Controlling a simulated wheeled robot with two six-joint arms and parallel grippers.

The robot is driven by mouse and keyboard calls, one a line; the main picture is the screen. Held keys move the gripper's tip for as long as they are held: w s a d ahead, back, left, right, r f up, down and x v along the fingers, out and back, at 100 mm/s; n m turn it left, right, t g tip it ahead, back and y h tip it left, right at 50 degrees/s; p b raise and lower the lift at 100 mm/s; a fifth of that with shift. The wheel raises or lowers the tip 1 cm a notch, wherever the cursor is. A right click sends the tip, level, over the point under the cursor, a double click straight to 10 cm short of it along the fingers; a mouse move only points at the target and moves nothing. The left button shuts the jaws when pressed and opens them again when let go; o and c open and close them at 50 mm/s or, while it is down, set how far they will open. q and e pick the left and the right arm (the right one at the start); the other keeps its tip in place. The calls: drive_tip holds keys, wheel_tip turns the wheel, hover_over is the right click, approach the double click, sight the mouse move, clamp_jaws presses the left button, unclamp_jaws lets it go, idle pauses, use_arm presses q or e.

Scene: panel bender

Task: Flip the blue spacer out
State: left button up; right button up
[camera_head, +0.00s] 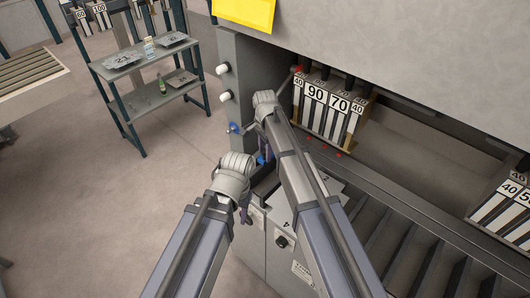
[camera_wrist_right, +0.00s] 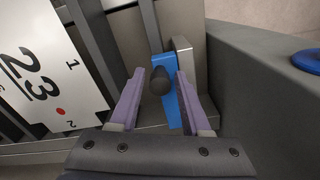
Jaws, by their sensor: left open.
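The blue spacer (camera_wrist_right: 170,110) is a narrow blue plate with a dark round knob in the right wrist view. It stands against a grey metal block. My right gripper (camera_wrist_right: 161,78) is open around it, one purple finger on each side. A gap shows between the left finger and the spacer; the right finger is close to its edge, and contact is unclear.
A white numbered plate (camera_wrist_right: 45,75) lies left of the spacer. A blue disc (camera_wrist_right: 308,60) sits on the grey housing at right. Numbered tool blocks (camera_head: 328,105) stand in the machine behind my right arm. A shelf cart (camera_head: 150,95) stands at left, with open floor before it.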

clamp_jaws()
drive_tip(key=shift+w+a+r+g+h, duration=0.1)
drive_tip(key=shift+w+a+g+h, duration=0.1)
drive_tip(key=shift+w+g+h, duration=0.15)
drive_tip(key=shift+s, duration=0.15)
drive_tip(key=shift+o, duration=1.1)
unclamp_jaws()
